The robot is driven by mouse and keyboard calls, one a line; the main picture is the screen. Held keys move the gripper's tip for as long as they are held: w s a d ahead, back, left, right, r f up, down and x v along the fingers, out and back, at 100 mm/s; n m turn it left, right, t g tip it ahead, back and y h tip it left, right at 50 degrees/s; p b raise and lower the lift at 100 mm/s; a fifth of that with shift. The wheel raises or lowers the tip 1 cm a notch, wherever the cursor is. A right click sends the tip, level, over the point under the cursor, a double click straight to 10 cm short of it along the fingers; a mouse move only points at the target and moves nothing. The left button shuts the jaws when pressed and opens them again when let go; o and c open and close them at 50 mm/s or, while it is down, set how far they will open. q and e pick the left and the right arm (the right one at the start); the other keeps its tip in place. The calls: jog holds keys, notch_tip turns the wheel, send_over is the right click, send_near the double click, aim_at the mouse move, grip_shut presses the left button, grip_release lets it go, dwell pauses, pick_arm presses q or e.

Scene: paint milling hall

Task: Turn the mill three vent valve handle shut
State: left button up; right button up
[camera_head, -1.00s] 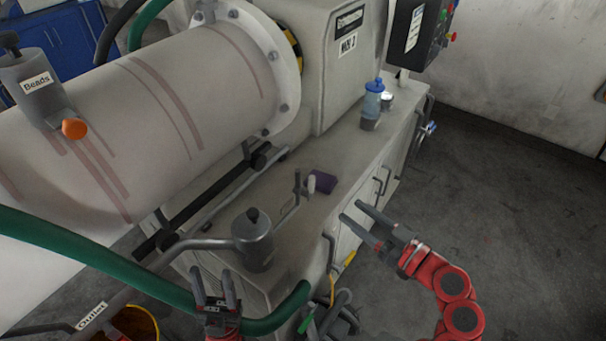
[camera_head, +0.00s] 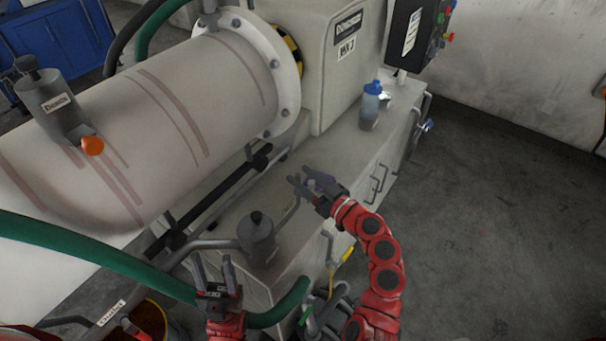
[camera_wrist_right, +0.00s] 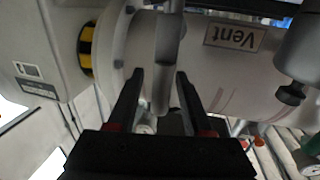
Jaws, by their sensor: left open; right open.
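My right gripper (camera_head: 301,175) is open over the bench top beside the mill drum (camera_head: 200,110). It covers the small upright valve parts there, and only a thin grey pipe (camera_head: 289,211) shows below it. In the right wrist view a rounded grey handle-like bar (camera_wrist_right: 168,70) lies between the spread fingers (camera_wrist_right: 157,85); whether they touch it I cannot tell. A "Vent" label (camera_wrist_right: 235,37) shows upside down beside it. The drive housing carries a mill number plate (camera_head: 346,49), seemingly 3. My left gripper (camera_head: 213,264) is open and empty at the lower left, near a grey pot (camera_head: 256,240).
A blue bottle (camera_head: 370,105) stands on the bench (camera_head: 345,150) behind my right gripper. A green hose (camera_head: 90,252) crosses the lower left. A beads canister (camera_head: 55,100) sits on the drum. Open floor (camera_head: 490,220) lies to the right.

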jog(key=shift+c, duration=0.2)
grip_shut()
dwell(1.3)
